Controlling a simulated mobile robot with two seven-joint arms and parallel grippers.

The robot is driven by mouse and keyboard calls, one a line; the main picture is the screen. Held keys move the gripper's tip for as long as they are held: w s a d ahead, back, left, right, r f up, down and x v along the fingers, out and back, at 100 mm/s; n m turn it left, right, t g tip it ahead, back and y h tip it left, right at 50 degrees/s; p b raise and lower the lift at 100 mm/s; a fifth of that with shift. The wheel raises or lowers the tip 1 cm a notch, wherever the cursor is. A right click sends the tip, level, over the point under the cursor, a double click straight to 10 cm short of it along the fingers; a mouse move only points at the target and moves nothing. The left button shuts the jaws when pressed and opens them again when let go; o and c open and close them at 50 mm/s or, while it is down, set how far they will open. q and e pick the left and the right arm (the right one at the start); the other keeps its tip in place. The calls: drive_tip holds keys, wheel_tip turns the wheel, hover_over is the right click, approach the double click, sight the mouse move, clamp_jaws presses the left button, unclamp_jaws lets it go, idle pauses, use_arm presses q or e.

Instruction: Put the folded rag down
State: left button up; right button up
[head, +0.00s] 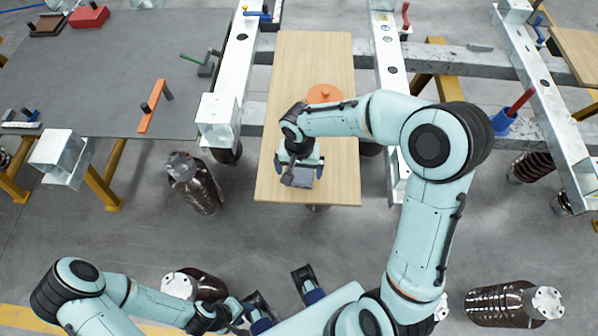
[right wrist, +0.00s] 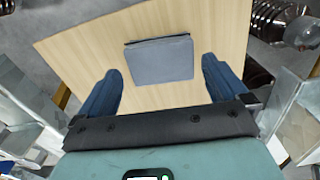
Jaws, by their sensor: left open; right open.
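The folded rag (right wrist: 160,60) is a flat grey-blue rectangle lying on the pale wooden board (right wrist: 75,55), with a dark edge along its far side. In the head view the rag (head: 303,179) lies near the board's front end, partly hidden by my right gripper (head: 300,168). In the right wrist view the blue fingers of my right gripper (right wrist: 161,75) stand wide apart, one on each side of the rag, with bare board showing between. I cannot tell how high they are above it. My left gripper (head: 283,291) is open and empty near the bottom, away from the board.
An orange round piece (head: 324,94) sits on the board beyond my right wrist. White metal beams (head: 232,75) flank the board, with a grey table (head: 130,70) to the left.

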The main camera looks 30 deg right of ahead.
sight(300, 176)
use_arm(q)
drive_tip(key=shift+w+r+p, duration=0.15)
drive_tip(key=shift+r+p, duration=0.3)
drive_tip(key=shift+r, duration=0.1)
use_arm(e)
wheel_tip(300, 176, up, 10)
drive_tip(key=shift+s+f, duration=0.15)
drive_tip(key=shift+f, duration=0.05)
